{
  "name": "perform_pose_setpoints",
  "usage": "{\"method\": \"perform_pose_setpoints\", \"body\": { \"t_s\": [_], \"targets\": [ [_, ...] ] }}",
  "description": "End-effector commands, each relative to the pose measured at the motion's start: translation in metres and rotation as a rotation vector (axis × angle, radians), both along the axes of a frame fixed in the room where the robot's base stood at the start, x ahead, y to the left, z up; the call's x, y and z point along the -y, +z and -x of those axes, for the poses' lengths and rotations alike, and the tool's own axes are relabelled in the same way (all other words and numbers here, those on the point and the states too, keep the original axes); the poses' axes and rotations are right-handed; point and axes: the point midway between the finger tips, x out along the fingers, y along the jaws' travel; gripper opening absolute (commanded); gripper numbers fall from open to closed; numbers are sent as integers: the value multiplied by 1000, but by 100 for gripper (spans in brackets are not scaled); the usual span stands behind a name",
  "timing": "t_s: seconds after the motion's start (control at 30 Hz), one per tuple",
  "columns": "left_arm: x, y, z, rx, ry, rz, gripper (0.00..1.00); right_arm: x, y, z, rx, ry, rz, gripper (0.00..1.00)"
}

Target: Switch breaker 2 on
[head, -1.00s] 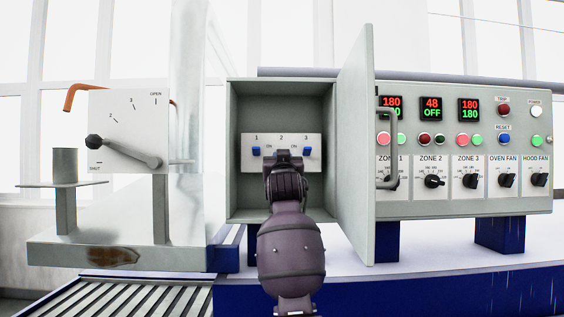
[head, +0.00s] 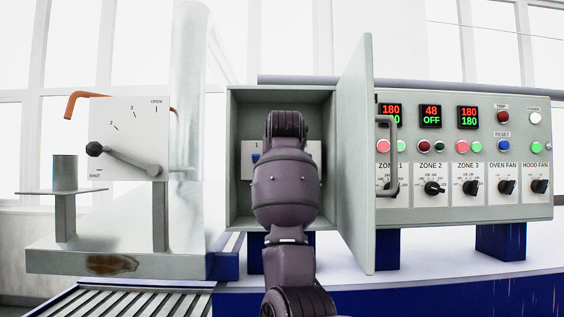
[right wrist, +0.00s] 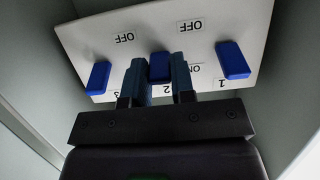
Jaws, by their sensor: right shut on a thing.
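Breaker 2's blue lever (right wrist: 160,67) sits between the two fingers of my right gripper (right wrist: 160,78) in the right wrist view, and the fingers are shut on it. The white breaker panel (right wrist: 150,25) appears upside down there, with OFF printed along the top and ON nearer the numbers. Breaker 1's lever (right wrist: 233,60) and breaker 3's lever (right wrist: 97,76) stand apart on either side, and the three look roughly in line. In the head view my right wrist hides breakers 2 and 3, while breaker 1 (head: 255,158) shows. My left gripper is out of view.
The panel is inside an open grey cabinet (head: 240,205) with close side walls. Its open door (head: 355,150) stands out on the right, with a handle (head: 386,150). A control box (head: 460,205) with dials is beyond it. A lever plate (head: 125,125) stands left.

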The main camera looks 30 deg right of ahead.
Motion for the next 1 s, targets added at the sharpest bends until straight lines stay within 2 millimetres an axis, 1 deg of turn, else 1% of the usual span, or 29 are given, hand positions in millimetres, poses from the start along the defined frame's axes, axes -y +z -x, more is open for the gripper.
{"method": "perform_pose_setpoints", "body": {
  "t_s": [0.3, 0.87, 0.9, 0.97, 1.0],
  "targets": [
    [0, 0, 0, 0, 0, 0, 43, 1, 5, -2, -106, 0, -66, 0],
    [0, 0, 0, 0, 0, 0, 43, 1, 5, -2, -127, 0, -79, 0],
    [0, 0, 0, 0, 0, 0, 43, 1, 5, -2, -127, 0, -79, 29],
    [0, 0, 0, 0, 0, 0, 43, 1, 5, -2, -127, 0, -79, 39],
    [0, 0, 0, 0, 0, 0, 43, 1, 5, -2, -127, 0, -79, 45]
  ]
}}
